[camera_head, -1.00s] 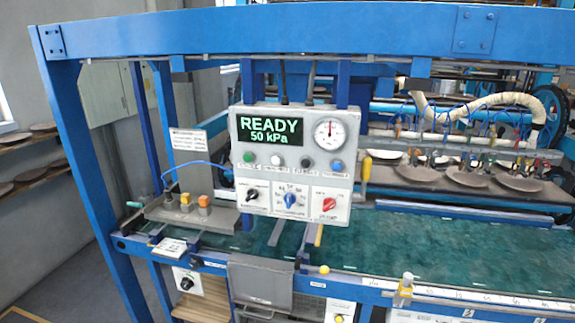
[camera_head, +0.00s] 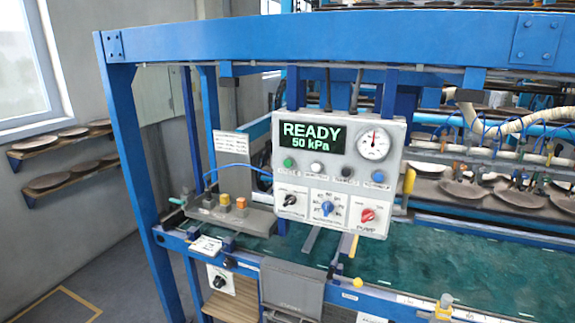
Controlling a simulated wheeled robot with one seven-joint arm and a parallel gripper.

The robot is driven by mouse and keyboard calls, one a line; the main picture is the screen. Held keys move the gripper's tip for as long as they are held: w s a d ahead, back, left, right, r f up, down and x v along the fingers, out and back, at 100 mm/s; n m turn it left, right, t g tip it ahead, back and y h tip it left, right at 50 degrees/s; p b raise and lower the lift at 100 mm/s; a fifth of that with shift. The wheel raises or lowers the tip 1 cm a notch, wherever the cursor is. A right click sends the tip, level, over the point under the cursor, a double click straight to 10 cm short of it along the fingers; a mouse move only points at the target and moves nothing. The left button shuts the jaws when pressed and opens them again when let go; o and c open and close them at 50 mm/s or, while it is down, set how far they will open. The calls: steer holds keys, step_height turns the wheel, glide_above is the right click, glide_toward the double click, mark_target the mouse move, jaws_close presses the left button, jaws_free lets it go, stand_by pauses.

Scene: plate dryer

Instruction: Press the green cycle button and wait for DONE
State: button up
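The control panel (camera_head: 339,172) is a grey box hung from the blue frame near the middle of the head view. Its display (camera_head: 310,138) reads READY and 50 kPa in green. The green button (camera_head: 289,162) is at the left end of a row of buttons under the display, with white, black and blue buttons to its right. The small labels under the buttons are blurred. My gripper is not in view, and nothing touches the panel.
A pressure gauge (camera_head: 373,143) and several knobs, one of them red (camera_head: 367,215), are on the panel. A blue beam (camera_head: 320,40) runs above it. A green bed (camera_head: 430,262) with a grey box (camera_head: 291,288) at its front edge lies below. Shelves with plates (camera_head: 72,172) are on the left wall.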

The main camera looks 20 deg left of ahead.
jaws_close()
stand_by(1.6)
